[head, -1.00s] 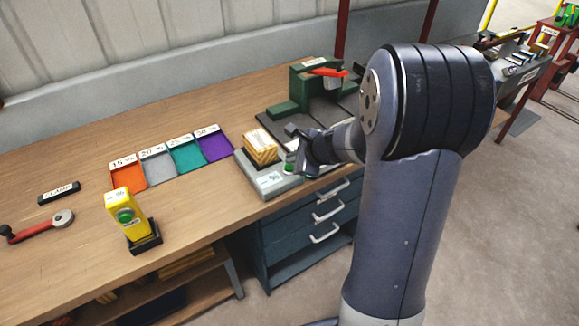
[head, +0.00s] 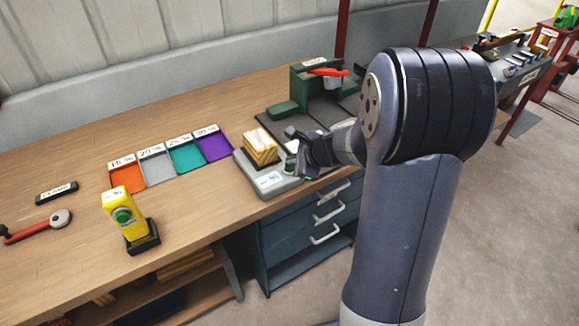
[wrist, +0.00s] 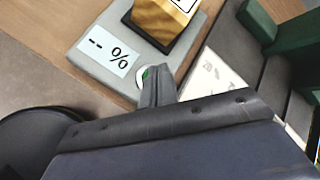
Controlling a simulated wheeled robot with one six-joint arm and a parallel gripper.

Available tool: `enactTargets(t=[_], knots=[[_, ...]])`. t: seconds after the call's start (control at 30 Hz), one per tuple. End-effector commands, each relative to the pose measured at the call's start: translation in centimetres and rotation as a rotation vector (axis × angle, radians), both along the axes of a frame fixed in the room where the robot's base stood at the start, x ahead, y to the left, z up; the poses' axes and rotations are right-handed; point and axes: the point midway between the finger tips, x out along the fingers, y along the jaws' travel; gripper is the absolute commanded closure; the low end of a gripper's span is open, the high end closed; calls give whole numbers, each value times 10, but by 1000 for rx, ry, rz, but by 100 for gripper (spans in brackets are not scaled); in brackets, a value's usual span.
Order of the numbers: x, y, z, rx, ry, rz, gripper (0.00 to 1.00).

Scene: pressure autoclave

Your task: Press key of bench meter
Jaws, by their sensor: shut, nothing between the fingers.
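The bench meter (head: 258,182) is a grey box near the front edge of the bench, with a wood block (head: 261,148) on its top. Its display, reading "-- %", shows in the wrist view (wrist: 108,52). The green key (wrist: 146,74) sits in a pale ring beside the display and is partly hidden by my fingers. My gripper (head: 297,150) is shut and empty. In the wrist view its fingertips (wrist: 157,72) are right at the key; I cannot tell whether they touch it.
Orange, grey, teal and purple trays (head: 213,146) lie left of the meter. A yellow handheld device (head: 122,213) stands in a black holder at the front left. A green press-like fixture (head: 310,88) is behind the meter.

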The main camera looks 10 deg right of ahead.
Motion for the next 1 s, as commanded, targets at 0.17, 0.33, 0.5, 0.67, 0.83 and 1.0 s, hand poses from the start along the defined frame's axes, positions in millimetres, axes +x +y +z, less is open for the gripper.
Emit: enactTargets(t=[0.17,0.33,0.5,0.67,0.83,1.0], knots=[[0,0,-3,0,0,0,100],[0,0,-5,0,0,0,100],[0,0,-5,0,0,0,100],[0,0,-5,-1,1,0,100],[0,0,-1,-1,1,0,100],[0,0,9,0,0,0,100]])
